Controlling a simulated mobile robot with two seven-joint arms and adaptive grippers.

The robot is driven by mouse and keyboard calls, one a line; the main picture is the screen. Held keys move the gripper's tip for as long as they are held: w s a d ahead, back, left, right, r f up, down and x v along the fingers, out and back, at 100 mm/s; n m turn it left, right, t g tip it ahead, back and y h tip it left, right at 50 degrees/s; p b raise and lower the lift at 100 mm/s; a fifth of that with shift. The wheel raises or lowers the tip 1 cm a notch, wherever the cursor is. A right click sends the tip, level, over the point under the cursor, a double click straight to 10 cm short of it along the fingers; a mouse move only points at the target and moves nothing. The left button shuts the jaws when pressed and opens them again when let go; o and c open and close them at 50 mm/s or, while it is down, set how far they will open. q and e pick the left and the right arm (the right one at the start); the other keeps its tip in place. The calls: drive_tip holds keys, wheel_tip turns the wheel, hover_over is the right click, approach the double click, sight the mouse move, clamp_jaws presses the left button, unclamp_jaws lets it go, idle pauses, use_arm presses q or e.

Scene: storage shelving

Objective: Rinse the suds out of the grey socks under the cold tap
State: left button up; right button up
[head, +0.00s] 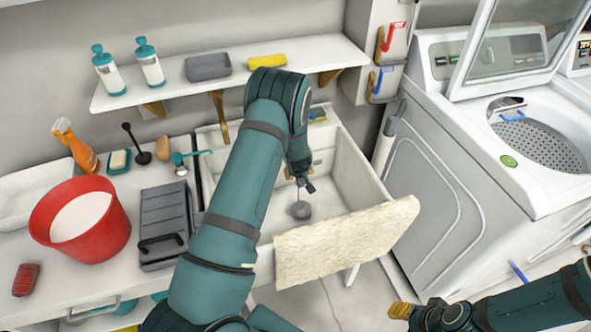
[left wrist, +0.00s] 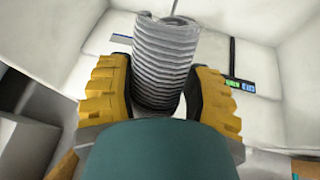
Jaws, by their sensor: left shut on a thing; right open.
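My left gripper (head: 303,184) reaches down into the white sink (head: 340,160). In the left wrist view its yellow fingers (left wrist: 165,90) are shut on a grey ribbed roll (left wrist: 166,60), which looks like the grey socks. A small dark grey thing (head: 300,210) shows below the gripper in the head view; I cannot tell whether it is sock or drain. No suds can be made out. I cannot make out the cold tap; my left arm covers part of the sink. My right gripper (head: 422,314) is open and empty at the bottom right, away from the sink.
A cream cloth (head: 345,240) hangs over the sink's front edge. Left on the counter are a red bucket (head: 80,220), a grey ridged box (head: 165,225) and an orange spray bottle (head: 76,146). A shelf (head: 225,82) runs above. A washing machine (head: 450,170) with raised lid stands right.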

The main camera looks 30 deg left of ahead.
sight(303, 183)
use_arm(q)
drive_tip(key=shift+s+d, duration=1.75)
drive_tip(key=shift+s, duration=0.1)
drive_tip(key=s+d+r+p, duration=0.3)
drive_tip(key=r, duration=0.1)
drive_tip(key=shift+s+d, duration=0.2)
drive_tip(key=shift+s, duration=0.15)
idle(0.4)
idle(0.4)
